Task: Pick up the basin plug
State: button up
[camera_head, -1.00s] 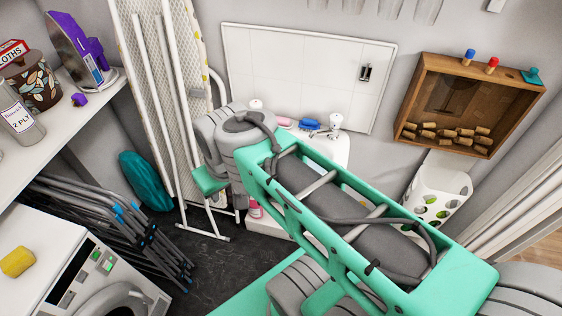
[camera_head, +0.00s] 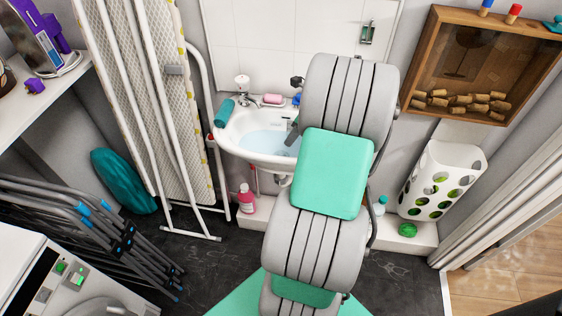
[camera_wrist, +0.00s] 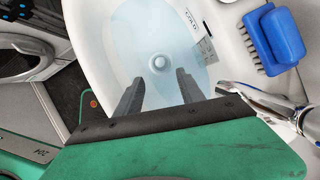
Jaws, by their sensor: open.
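A round pale disc with a raised centre, which looks like the basin plug (camera_wrist: 159,62), sits at the bottom of the white basin (camera_wrist: 92,35) in the wrist view. Bluish water appears to surround it. My gripper (camera_wrist: 160,77) is open and empty, with its two dark fingers apart over the basin. The disc shows just beyond the fingertips, roughly centred between them. How far above it they are is hard to tell. In the head view the basin (camera_head: 235,140) is partly covered by my arm, and the plug is not visible there.
A chrome tap (camera_wrist: 265,102) is close to the right finger. A blue brush (camera_wrist: 270,38) lies on the basin's rim. In the head view, a teal roll (camera_head: 224,112) and a pink soap (camera_head: 272,99) are on the rim. An ironing board (camera_head: 140,90) stands left.

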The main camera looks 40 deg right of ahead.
aim_at(281, 152)
jog(key=b+x, duration=0.1)
jog(key=x, duration=0.9)
jog(key=shift+w+a+f, duration=0.1)
jog(key=shift+f, duration=0.15)
grip_shut()
